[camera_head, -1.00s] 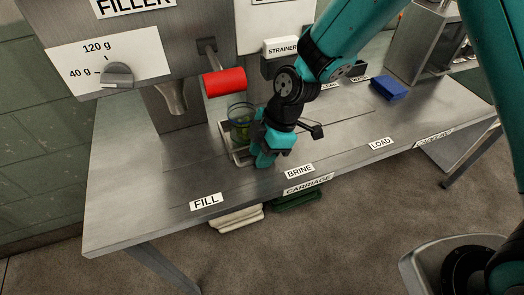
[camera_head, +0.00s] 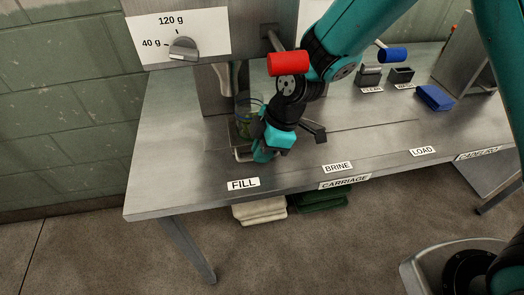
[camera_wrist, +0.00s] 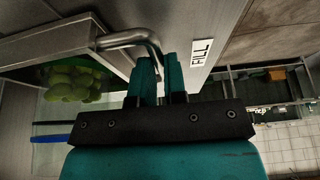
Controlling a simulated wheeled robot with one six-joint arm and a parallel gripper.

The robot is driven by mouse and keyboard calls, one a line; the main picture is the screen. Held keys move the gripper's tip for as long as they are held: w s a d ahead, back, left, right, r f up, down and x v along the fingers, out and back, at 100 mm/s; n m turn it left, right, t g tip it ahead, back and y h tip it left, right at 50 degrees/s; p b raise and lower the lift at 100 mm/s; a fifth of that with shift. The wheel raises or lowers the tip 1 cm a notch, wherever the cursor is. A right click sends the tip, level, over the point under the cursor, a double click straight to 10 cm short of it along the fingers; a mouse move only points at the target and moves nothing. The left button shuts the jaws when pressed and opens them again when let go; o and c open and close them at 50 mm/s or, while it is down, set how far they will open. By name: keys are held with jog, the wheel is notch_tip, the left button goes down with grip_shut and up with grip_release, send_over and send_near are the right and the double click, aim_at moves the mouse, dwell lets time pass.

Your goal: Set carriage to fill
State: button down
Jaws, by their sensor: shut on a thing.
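The carriage (camera_head: 240,153) is a small metal tray on the steel bench, bearing a clear jar (camera_head: 247,112) with green contents. In the wrist view the green contents (camera_wrist: 75,82) show at left, beside the carriage's bent metal handle (camera_wrist: 135,38). My gripper (camera_head: 262,156) is shut on this handle at the carriage's front; its fingers (camera_wrist: 159,78) flank the bar in the wrist view. The carriage stands behind and about level with the FILL label (camera_head: 243,184), left of BRINE (camera_head: 338,167). The filler nozzle (camera_head: 227,76) is just left of and behind the jar, partly hidden.
A red-handled lever (camera_head: 288,63) projects above the jar, close to my arm. The filler dial (camera_head: 184,48) is at upper left. A blue block (camera_head: 434,97) and a blue-handled lever (camera_head: 392,55) are at right. The bench front beside LOAD (camera_head: 423,151) is clear.

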jog(key=shift+w, duration=0.1)
jog(key=c, duration=1.2)
grip_release()
jog(key=shift+o, duration=0.2)
jog(key=shift+r, duration=0.1)
jog(key=b+v, duration=0.1)
jog(key=v, duration=0.6)
jog(key=shift+d+r, duration=0.15)
jog(key=shift+c, duration=0.3)
